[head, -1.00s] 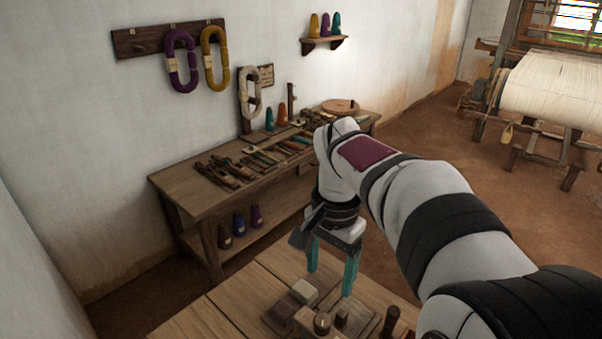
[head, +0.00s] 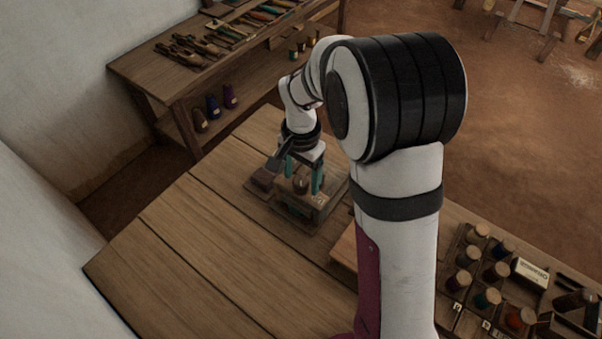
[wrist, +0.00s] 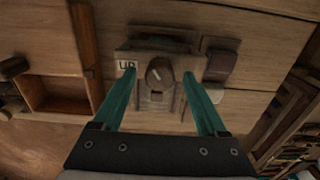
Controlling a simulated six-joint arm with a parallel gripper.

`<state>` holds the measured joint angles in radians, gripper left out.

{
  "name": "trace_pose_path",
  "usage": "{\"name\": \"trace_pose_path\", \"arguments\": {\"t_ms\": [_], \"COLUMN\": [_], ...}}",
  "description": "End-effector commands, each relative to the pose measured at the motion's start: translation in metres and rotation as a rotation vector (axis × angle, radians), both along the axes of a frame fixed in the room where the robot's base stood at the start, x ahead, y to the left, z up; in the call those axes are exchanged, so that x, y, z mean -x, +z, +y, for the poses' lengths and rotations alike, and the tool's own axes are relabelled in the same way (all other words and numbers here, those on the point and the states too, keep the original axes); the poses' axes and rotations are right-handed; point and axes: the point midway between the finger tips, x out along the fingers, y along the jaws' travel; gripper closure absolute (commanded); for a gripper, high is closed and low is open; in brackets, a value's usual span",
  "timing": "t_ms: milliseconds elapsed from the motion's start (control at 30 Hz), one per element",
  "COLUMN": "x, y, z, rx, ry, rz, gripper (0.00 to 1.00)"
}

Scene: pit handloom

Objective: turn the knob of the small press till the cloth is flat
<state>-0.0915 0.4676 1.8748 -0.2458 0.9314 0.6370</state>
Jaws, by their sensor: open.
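The small press (head: 303,206) stands on the wooden table, with a dark round knob (head: 300,184) on top. I cannot tell how far down the fingertips reach. I cannot make out the cloth clearly.
A dark block (head: 262,180) lies close beside the press; it shows in the wrist view too (wrist: 222,62). An open wooden box (wrist: 88,50) is on the other side. Spools (head: 488,298) stand at the right. The table's left part (head: 190,245) is clear.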

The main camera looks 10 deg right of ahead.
Motion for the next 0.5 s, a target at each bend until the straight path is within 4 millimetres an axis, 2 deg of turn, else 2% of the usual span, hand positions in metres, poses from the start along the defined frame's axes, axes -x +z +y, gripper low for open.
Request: {"name": "trace_pose_path", "arguments": {"t_ms": [67,100,500], "x": [-0.0001,-0.0001,-0.0002], "y": [0.0003,0.0004,0.0008], "z": [-0.0001,0.0000,0.0001], "rx": [0.000,0.000,0.000], "ry": [0.000,0.000,0.001], "rz": [0.000,0.000,0.000], "gripper": [0.25,0.28,1.00]}}
